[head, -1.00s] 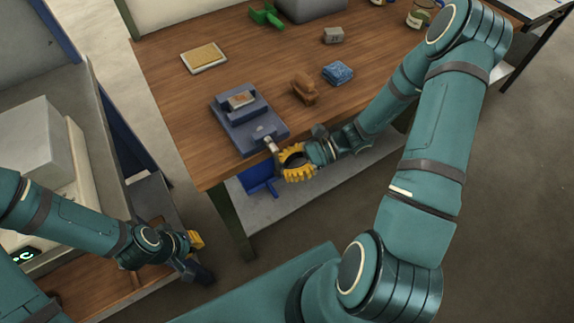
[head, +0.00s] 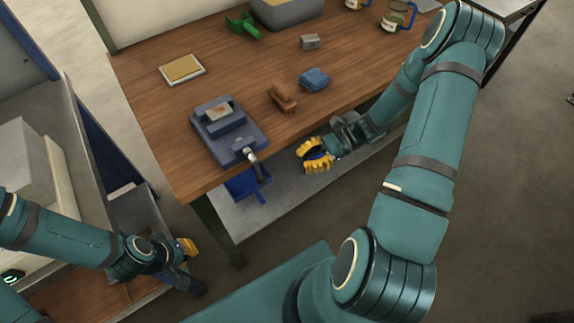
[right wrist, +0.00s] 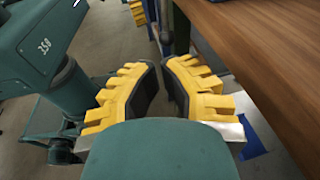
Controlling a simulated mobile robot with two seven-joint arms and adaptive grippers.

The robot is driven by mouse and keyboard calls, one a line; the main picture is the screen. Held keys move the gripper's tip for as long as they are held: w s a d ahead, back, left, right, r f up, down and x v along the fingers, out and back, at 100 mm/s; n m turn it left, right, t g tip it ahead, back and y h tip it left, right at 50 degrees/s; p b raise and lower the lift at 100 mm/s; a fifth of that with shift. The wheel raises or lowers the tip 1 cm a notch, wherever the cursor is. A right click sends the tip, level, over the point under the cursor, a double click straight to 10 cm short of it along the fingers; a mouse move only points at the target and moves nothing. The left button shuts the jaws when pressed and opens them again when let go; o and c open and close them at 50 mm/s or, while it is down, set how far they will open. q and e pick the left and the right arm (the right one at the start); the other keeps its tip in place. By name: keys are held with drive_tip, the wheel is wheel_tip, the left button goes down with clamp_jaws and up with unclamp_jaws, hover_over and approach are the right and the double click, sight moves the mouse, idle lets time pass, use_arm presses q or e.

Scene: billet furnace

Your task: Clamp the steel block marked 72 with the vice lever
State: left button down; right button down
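The blue-grey vice (head: 232,140) stands at the front left of the wooden bench. A grey steel block with a brownish mark (head: 218,111) sits in its jaws; its number is not legible here. The vice lever (head: 254,164) sticks out over the front edge and hangs tilted downward. My right gripper (head: 306,157) is to the right of the lever, apart from it, just off the bench's front edge. In the right wrist view its yellow fingers (right wrist: 160,85) stand apart with nothing between them. My left gripper (head: 190,262) is low at the left, away from the vice; its opening is unclear.
A blue bin (head: 244,187) is below the vice.

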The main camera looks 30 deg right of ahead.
drive_tip(key=shift+f+v, duration=0.15)
drive_tip(key=shift+v, duration=0.7)
drive_tip(key=shift+f+v, duration=0.2)
drive_tip(key=shift+v, duration=0.65)
drive_tip(key=shift+d, duration=0.1)
